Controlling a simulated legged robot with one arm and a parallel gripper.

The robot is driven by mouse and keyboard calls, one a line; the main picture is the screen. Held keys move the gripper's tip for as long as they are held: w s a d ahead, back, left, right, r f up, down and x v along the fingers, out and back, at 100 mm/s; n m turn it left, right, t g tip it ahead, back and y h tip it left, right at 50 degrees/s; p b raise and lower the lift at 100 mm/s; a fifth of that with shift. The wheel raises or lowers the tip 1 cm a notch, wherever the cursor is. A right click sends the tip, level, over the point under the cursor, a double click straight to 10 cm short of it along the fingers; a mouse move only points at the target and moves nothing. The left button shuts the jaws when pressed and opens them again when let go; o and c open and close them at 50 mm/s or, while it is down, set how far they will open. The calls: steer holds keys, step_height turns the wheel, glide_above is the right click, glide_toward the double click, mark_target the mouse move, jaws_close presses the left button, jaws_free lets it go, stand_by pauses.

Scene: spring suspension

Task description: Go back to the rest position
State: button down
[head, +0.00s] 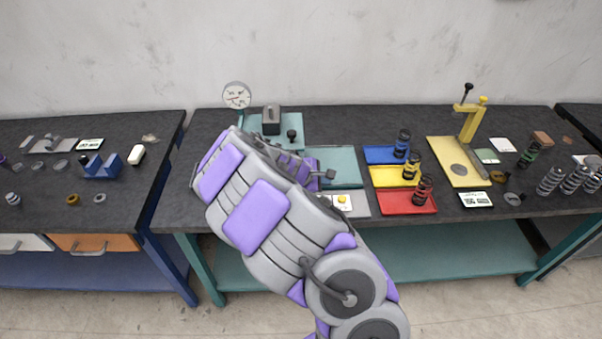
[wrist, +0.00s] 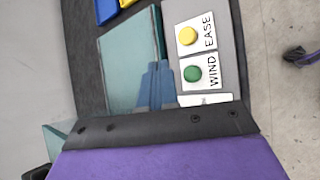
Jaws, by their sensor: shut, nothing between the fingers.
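My arm rises from the bottom of the head view across the middle bench and covers part of it. In the wrist view, my gripper (wrist: 157,72) shows as two blue-grey fingers close together with nothing between them. They appear in front of a teal plate (wrist: 125,62), left of a panel with a yellow EASE button (wrist: 188,36) and a green WIND button (wrist: 193,74). The gap between fingers and plate cannot be told. In the head view, the forearm hides much of the gripper end; the teal plate (head: 345,168) and yellow button (head: 342,199) lie beside it.
A dial gauge (head: 237,95) stands behind my arm. Blue (head: 380,154), yellow (head: 385,176) and red (head: 395,203) trays with dark springs sit to the right. Farther right is a yellow press (head: 447,150). A blue V-block (head: 102,167) is on the left bench.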

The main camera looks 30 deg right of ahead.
steer(key=s+a+r+m+g+y, duration=0.2)
steer(key=s+a+r+m, duration=0.45)
steer(key=s+r, duration=0.5)
steer(key=s+a+r+m+y, duration=0.1)
steer(key=s+a+r+y, duration=0.1)
steer(key=s+a, duration=0.9)
steer(key=s+a+r+m+y, duration=0.2)
steer(key=s+a+y, duration=0.3)
steer(key=s+a, duration=0.5)
steer(key=shift+s+a, duration=0.35)
steer(key=shift+a, duration=0.9)
